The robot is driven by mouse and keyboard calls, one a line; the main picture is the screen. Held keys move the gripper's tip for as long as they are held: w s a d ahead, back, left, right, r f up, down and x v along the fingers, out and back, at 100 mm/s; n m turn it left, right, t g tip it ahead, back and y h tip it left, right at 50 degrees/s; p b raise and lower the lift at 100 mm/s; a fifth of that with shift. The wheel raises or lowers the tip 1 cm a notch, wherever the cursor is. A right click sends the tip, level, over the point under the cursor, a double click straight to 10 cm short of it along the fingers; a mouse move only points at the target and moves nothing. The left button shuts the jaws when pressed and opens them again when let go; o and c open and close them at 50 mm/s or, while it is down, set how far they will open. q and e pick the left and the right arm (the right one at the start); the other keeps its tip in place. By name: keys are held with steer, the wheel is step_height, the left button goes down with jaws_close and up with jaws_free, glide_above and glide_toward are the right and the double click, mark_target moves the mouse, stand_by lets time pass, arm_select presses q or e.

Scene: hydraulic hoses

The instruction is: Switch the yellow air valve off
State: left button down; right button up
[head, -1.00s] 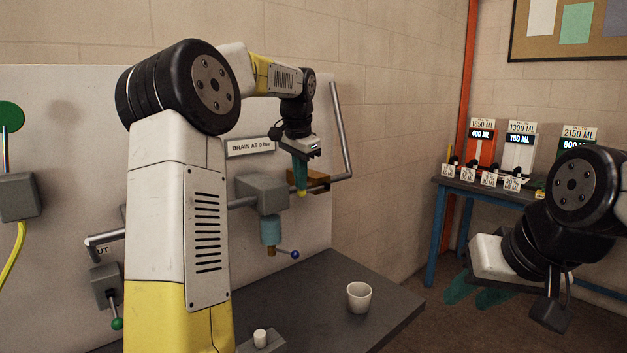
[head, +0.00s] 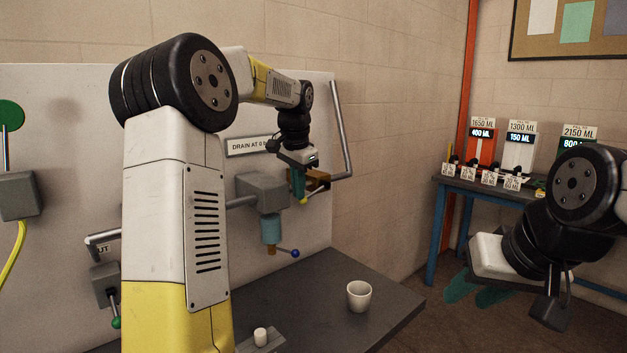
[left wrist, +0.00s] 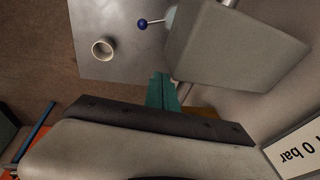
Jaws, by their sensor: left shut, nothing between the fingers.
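A brass-coloured valve body (head: 317,178) sits on the grey pipe at the right of the panel. A small yellow tip (head: 304,201), seemingly its handle end, shows just under my left fingertips. My left gripper (head: 299,193) is shut and empty, its teal fingers pointing down in front of the valve body. I cannot tell whether they touch the handle. In the left wrist view the shut fingers (left wrist: 161,90) lie beside the grey block, and a sliver of brass shows behind the wrist housing; the yellow tip is hidden there. My right gripper (head: 478,289) is open and empty, away at the right.
A grey block (head: 262,190) with a blue-knobbed lever (head: 294,253) is left of the valve. A bent pipe (head: 342,130) rises at the right. A white cup (head: 359,296) stands on the dark bench (head: 400,305). A green-knobbed lever (head: 116,322) is far left.

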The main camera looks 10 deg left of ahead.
arm_select(q)
steer(key=v, duration=0.7)
steer(key=shift+r, duration=0.4)
steer(key=shift+s, duration=0.1)
